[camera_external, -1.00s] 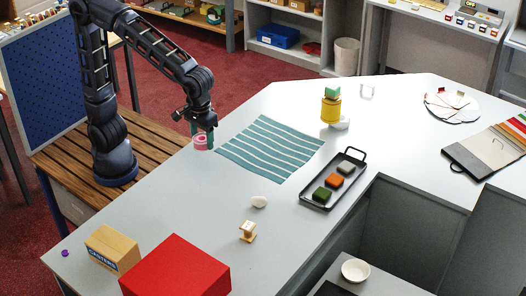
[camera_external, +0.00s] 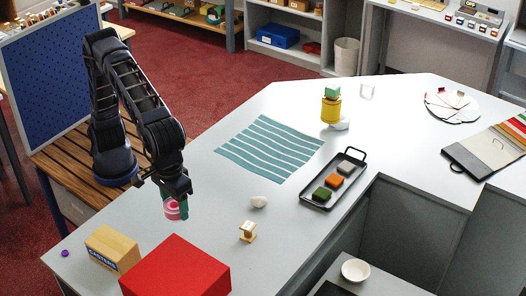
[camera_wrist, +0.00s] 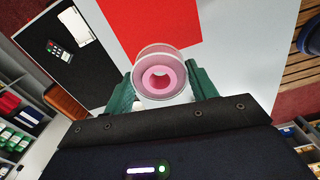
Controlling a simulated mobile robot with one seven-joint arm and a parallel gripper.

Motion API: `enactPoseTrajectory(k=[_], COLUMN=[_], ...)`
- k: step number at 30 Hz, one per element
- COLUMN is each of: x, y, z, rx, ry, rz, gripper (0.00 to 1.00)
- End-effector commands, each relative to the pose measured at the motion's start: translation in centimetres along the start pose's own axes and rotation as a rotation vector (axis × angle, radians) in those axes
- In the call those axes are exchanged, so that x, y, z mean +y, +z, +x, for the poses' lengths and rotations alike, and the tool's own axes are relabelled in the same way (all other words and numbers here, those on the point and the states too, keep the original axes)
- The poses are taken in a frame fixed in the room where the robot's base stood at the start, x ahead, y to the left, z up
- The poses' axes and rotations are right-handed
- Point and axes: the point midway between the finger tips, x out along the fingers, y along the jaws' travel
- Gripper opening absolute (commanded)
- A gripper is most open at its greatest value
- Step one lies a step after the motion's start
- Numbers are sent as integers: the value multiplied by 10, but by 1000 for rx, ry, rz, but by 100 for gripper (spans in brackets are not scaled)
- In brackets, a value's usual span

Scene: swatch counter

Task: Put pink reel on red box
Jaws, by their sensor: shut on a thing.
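The pink reel (camera_external: 172,209) is held in my gripper (camera_external: 175,207), raised above the grey counter. In the wrist view the reel (camera_wrist: 160,77) has a clear rim and a pink core, and sits between the green fingertips of my gripper (camera_wrist: 162,90). The red box (camera_external: 176,272) stands at the front left of the counter, its flat top bare. The reel is behind the box in the external view, not over it. The red box (camera_wrist: 150,22) also shows beyond the reel in the wrist view.
A cardboard box marked CASTERS (camera_external: 112,247) stands left of the red box. A wooden spool (camera_external: 247,231) and a white egg-shaped thing (camera_external: 259,202) lie to the right. A striped teal cloth (camera_external: 270,148) and a black tray (camera_external: 333,181) with blocks are farther back.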

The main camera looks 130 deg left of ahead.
Motion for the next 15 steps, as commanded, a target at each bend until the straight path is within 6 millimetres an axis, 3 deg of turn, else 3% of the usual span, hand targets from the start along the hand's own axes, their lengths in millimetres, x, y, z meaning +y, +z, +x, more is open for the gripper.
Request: enactPoseTrajectory(k=[3, 6, 11, 15], x=[8, 11, 13, 12], y=[31, 46, 54, 54], z=[-3, -4, 4, 31], rx=[1, 1, 1, 2], ry=[0, 1, -1, -3], rz=[7, 9, 8, 8], gripper=[35, 35, 35, 35])
